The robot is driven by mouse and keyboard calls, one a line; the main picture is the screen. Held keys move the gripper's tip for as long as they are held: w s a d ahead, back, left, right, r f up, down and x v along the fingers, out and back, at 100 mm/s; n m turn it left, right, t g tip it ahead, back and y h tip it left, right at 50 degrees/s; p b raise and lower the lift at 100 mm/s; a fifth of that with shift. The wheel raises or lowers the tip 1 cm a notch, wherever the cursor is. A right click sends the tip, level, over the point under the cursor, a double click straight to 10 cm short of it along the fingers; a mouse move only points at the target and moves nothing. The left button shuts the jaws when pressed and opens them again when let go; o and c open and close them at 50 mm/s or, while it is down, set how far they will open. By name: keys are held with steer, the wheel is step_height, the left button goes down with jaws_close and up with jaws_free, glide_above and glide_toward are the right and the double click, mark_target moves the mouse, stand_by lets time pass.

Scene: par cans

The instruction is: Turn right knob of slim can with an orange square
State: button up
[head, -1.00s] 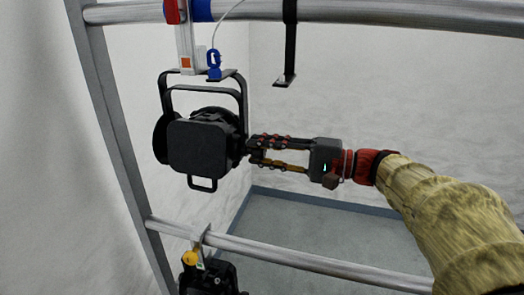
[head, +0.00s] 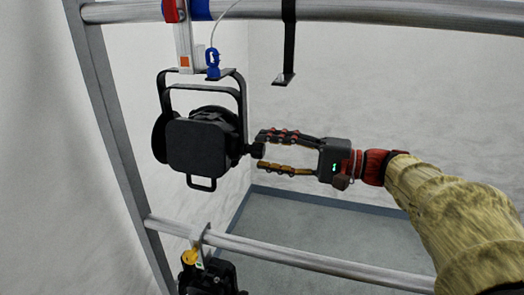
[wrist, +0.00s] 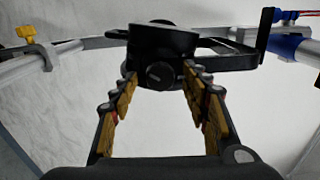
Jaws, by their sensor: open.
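The slim black can (head: 197,147) hangs in its yoke from the upper rail. An orange square (head: 186,62) marks the light hanger strip above it. Its right knob (head: 257,150) is small, black and round, on the can's right side. My gripper (head: 261,153) is open and reaches in from the right. Its fingertips are level with the knob's outer end, one above and one below, with gaps visible. In the wrist view the knob (wrist: 159,75) faces me, centred between the two spread fingers and apart from both.
A second black fixture (head: 210,277) with a yellow knob (head: 190,257) hangs on the lower rail (head: 300,259). A blue safety clip (head: 213,62) and an empty black bracket (head: 287,60) hang above.

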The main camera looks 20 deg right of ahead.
steer(key=v, duration=1)
steer(key=s+f+m+g+h, duration=0.2)
steer(key=s+f+g+h, duration=0.15)
steer(key=f, duration=0.75)
steer(key=s+f+m+g+h, duration=0.1)
steer(key=s+f+g+h, duration=0.3)
steer(key=f, duration=0.7)
steer(key=s+a+f+n+h, duration=0.1)
steer(key=s+f+n+h, duration=0.15)
steer(key=h, duration=0.25)
steer(key=s+a+r+n+t+h, duration=0.2)
steer(key=s+a+n, duration=0.2)
steer(key=a+n, duration=0.4)
steer(key=shift+s+a+r, duration=0.3)
steer(key=shift+s+a, duration=0.05)
steer(key=shift+a, duration=0.1)
